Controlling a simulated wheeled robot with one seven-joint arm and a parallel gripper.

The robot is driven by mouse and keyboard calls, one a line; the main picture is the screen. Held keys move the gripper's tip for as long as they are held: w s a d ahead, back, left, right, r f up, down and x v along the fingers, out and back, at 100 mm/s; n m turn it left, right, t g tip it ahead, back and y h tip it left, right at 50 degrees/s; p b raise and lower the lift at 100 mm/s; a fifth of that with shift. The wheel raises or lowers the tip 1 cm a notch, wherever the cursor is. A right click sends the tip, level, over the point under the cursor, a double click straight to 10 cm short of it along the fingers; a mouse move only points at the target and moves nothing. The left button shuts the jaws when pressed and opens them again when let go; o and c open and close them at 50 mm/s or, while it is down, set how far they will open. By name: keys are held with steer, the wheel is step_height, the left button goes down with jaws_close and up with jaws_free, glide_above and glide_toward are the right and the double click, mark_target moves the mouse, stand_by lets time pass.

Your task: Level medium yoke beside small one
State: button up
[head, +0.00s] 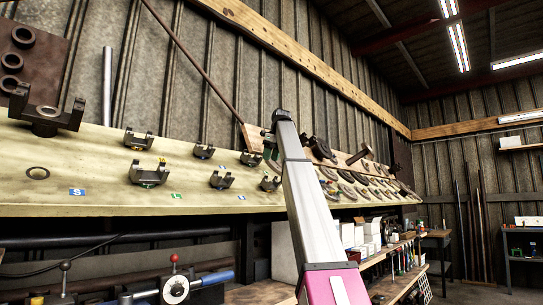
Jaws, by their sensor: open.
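Several dark U-shaped yokes stand in two rows on the pale wooden shelf (110,201). The back row has a left yoke (138,140), a middle yoke (204,151) and a right yoke (251,158). The front row has a left yoke (149,175), a middle yoke (221,180) and a right yoke (270,184). I cannot tell which is medium or small, or whether any is tilted. My gripper (269,146) shows as a small dark shape at the far end of my arm, above the right yokes, open; its fingers are hard to make out.
A larger yoke-like part (45,116) and a ring (38,173) are at the shelf's left. Dark discs and gears (355,182) crowd the right. A corrugated wall stands behind.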

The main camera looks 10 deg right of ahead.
mark_target(266, 177)
steer(key=x, duration=1)
steer(key=shift+c, duration=0.3)
steer(key=shift+s, duration=0.1)
jaws_close()
steer(key=shift+r, duration=0.15)
stand_by(1.0)
